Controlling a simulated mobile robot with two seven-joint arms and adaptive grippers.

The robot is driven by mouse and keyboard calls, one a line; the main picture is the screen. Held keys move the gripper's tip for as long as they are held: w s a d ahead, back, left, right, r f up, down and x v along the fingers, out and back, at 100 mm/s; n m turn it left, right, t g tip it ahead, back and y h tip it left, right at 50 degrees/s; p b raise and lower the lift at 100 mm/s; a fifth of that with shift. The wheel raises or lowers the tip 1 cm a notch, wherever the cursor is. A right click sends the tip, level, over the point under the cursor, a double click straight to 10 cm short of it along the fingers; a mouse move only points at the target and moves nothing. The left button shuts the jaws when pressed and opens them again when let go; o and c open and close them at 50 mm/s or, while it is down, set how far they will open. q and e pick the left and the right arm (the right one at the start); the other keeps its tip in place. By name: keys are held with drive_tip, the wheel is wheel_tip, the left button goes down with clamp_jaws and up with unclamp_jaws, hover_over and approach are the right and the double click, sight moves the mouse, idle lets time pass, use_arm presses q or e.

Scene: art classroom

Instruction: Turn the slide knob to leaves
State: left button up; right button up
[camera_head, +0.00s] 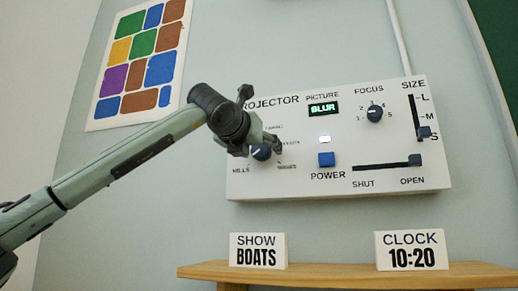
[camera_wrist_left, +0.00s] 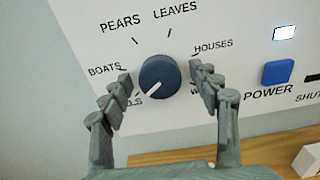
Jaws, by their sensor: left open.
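The slide knob (camera_wrist_left: 160,77) is a round dark blue dial on the white projector panel (camera_head: 436,178). Its white pointer line aims down-left, toward the partly hidden label ending in "LLS"; the head view shows MILLS there. LEAVES (camera_wrist_left: 175,9) is printed above the knob, slightly right, between PEARS and HOUSES. My left gripper (camera_wrist_left: 161,80) is open, one finger on each side of the knob, with a small gap showing on both sides. In the head view my left gripper (camera_head: 257,143) covers part of the knob (camera_head: 262,153) and its labels. My right gripper is in neither view.
The panel also has a blue POWER button (camera_head: 326,159), a FOCUS knob (camera_head: 375,113), a SIZE slider (camera_head: 424,132) near S and a shutter slider (camera_head: 415,160) at OPEN. The display (camera_head: 323,109) reads BLUR. Below, a wooden shelf (camera_head: 330,274) bears SHOW BOATS (camera_head: 258,251) and CLOCK 10:20 (camera_head: 411,251) signs.

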use_arm(q)
drive_tip(key=c, duration=1.2)
drive_tip(key=shift+o, duration=0.2)
drive_tip(key=shift+m, duration=0.3)
